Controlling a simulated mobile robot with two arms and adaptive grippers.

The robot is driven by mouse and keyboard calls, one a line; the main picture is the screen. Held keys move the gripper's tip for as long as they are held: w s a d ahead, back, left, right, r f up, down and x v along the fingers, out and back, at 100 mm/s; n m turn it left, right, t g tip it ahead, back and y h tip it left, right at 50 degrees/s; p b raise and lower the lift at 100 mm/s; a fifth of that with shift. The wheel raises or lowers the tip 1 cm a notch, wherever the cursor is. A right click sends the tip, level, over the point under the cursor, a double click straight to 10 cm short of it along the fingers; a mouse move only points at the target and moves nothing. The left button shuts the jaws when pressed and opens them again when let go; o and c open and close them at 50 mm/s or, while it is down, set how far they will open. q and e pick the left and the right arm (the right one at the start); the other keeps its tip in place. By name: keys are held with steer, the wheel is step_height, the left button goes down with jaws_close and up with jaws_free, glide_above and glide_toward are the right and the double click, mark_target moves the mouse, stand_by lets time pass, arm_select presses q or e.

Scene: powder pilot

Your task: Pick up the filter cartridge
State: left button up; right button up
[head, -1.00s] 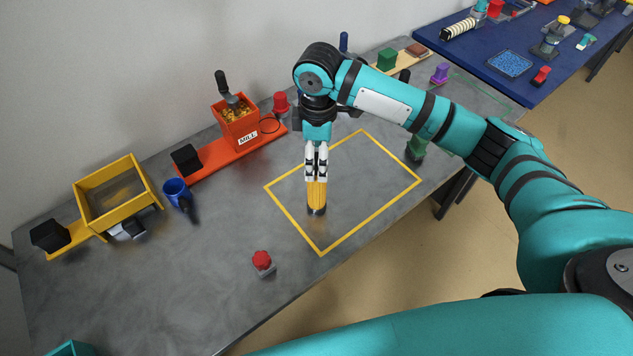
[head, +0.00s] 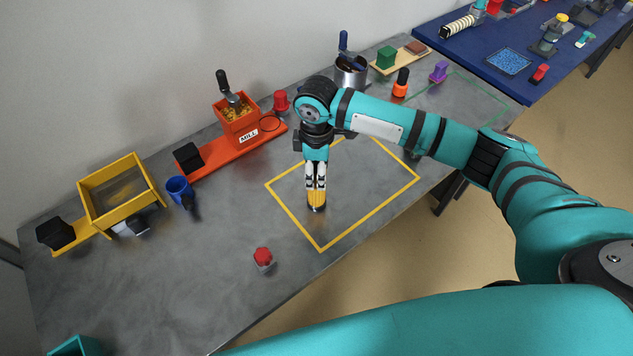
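My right gripper (head: 316,190) points straight down inside the yellow outline on the grey table. Its white fingers are at the upper part of an upright orange-yellow cylinder (head: 316,200) with a dark lower end, standing on the table. Whether the fingers press on it is too small to tell. A cream and black striped cylinder (head: 458,28) lies on the blue table at the top right and looks like a filter cartridge. I cannot tell for certain which of the two cylinders is the filter cartridge. My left gripper is out of view.
The yellow outline (head: 352,230) is otherwise mostly clear. A red-topped button (head: 263,256) stands at its front left. An orange mill (head: 238,128), a blue cup (head: 179,189) and a yellow frame (head: 120,192) stand behind and left. A metal pot (head: 350,73) is at the back.

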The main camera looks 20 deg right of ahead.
jaws_close()
steer(key=shift+r, duration=0.1)
steer(key=shift+r, duration=0.4)
steer(key=s+d+r+b, duration=0.1)
steer(key=s+r+b, duration=0.1)
steer(key=s, duration=0.6)
steer(key=s+d+r+b, duration=0.1)
steer(key=s+r+b, duration=0.1)
steer(key=s, duration=0.6)
steer(key=shift+d, duration=0.15)
steer(key=shift+w, duration=0.1)
